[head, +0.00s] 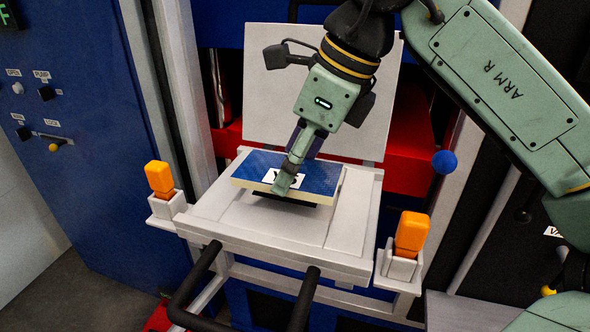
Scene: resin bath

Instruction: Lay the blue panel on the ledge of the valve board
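The blue panel (318,178), a flat slab with a pale front edge and a black-and-white label, is over a light grey tray (220,212). A dark shadow lies under its front edge, but I cannot tell whether it is lifted or resting. My gripper (284,182) points down at the panel, its near fingertip over the label and front edge. The other fingertip is hidden, so its grip on the panel is unclear. No valve board or ledge can be clearly made out; a cut-off label beginning "VA" (553,232) is at the right edge.
An upright white plate (270,95) stands behind the tray. Orange blocks sit in holders at left (159,177) and right (411,232). A black handle (192,287) sticks out in front. A blue ball knob (444,161) is at right. A blue cabinet (85,130) with switches is at left.

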